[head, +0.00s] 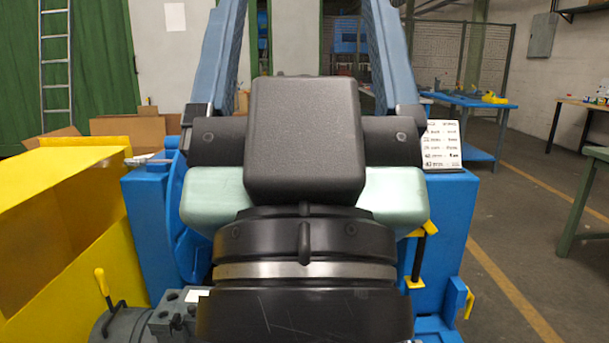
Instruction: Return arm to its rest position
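A large black arm assembly of mine (305,230), with a round joint and a pale metal ring, fills the lower middle of the head view. A black box-shaped part (304,140) rises above it, with a short black, bolted piece reaching out to each side. I cannot clearly make out fingertips, so whether my gripper is open or shut does not show. No held thing is visible. A pale green block shows on both sides behind the black parts. Much of what lies behind the arm is hidden.
Blue machine framework (450,225) stands close behind the arm, with sloping blue beams above. A yellow bin (60,225) is at left, and a grey fixture with a yellow-handled clamp (102,282) at lower left. A printed card (441,146) stands at right. The floor at right is open.

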